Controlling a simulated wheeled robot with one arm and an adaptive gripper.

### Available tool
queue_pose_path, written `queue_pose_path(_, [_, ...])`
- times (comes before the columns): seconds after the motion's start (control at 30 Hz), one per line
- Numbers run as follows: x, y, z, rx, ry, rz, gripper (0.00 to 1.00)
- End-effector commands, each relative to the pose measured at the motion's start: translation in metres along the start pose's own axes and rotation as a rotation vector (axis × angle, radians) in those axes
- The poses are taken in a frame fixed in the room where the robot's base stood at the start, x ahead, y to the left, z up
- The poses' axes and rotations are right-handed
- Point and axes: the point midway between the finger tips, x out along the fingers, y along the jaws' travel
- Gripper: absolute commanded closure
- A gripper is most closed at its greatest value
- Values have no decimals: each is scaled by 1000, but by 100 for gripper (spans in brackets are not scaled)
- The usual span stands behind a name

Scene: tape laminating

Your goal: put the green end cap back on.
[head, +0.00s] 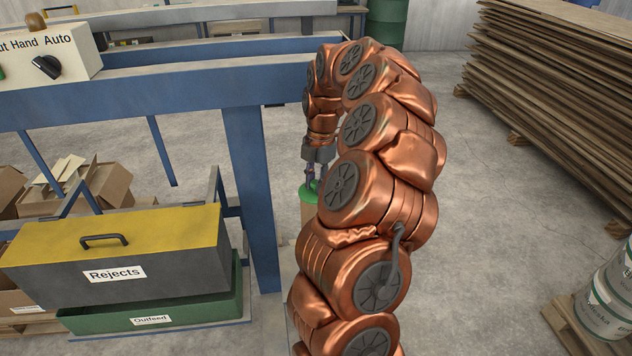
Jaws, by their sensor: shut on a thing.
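The green end cap (309,193) shows just below my gripper (310,184), partly hidden by my copper-coloured arm. My gripper points down and is shut on the cap. Directly under the cap is the top of a tan, upright cylinder (307,212), mostly hidden behind my arm. I cannot tell whether the cap touches this cylinder or sits just above it.
A blue frame (252,180) stands just left of the gripper. Left of it are a yellow-lidded Rejects box (120,235), a green Outfeed tray (205,312) and a switch box (50,55). Stacked boards (550,80) and drums (615,300) stand right. Open floor lies between.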

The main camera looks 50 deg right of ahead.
Motion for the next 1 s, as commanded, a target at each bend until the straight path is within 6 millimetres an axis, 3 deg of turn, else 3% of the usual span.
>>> queue_pose_path(0.13, [0,0,0,0,0,0,94])
queue_pose_path(0.17, [0,0,0,0,0,0,70])
queue_pose_path(0.4, [0,0,0,0,0,0,45])
queue_pose_path(0.63, [0,0,0,0,0,0,44])
queue_pose_path(0.87, [0,0,0,0,0,0,20])
queue_pose_path(1.0, [0,0,0,0,0,0,19])
